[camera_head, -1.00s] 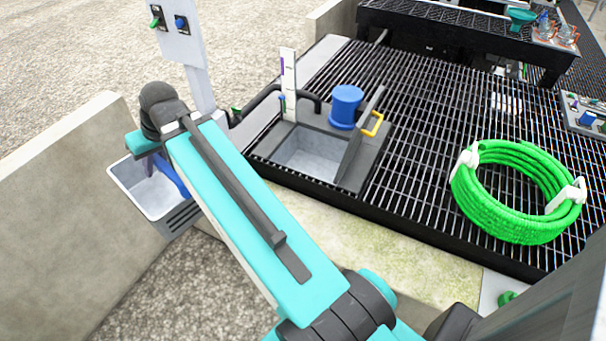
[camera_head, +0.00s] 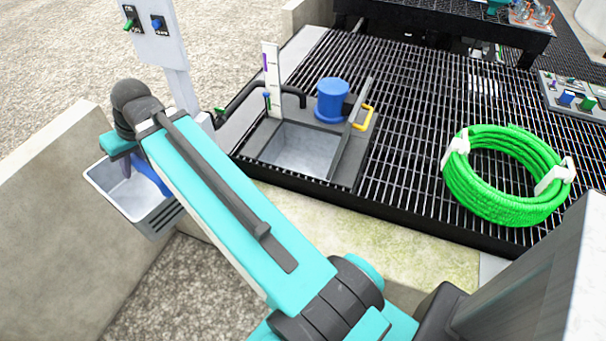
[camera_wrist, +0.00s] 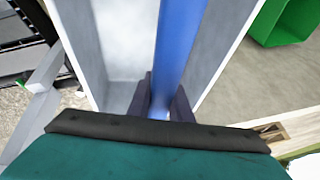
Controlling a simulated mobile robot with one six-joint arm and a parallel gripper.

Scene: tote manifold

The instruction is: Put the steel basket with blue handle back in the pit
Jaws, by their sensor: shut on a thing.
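The steel basket (camera_head: 153,212) hangs at the left in the head view, held off the ground beside the concrete wall. Its blue handle (camera_head: 151,172) partly shows behind my arm. In the wrist view the blue handle (camera_wrist: 176,50) runs between the jaws of my gripper (camera_wrist: 162,104), which is shut on it, and the empty-looking basket interior (camera_wrist: 120,40) lies beyond. The pit (camera_head: 300,150) is a square opening in the grating, right of my arm and apart from the basket. Its hinged lid (camera_head: 350,132) stands raised on the right side, with a yellow handle (camera_head: 367,119).
A blue cylinder (camera_head: 332,98) and a white gauge post (camera_head: 271,80) stand behind the pit. A control post (camera_head: 160,40) rises between basket and pit. A green hose coil (camera_head: 505,175) lies on the grating. A green bin (camera_wrist: 290,22) shows in the wrist view.

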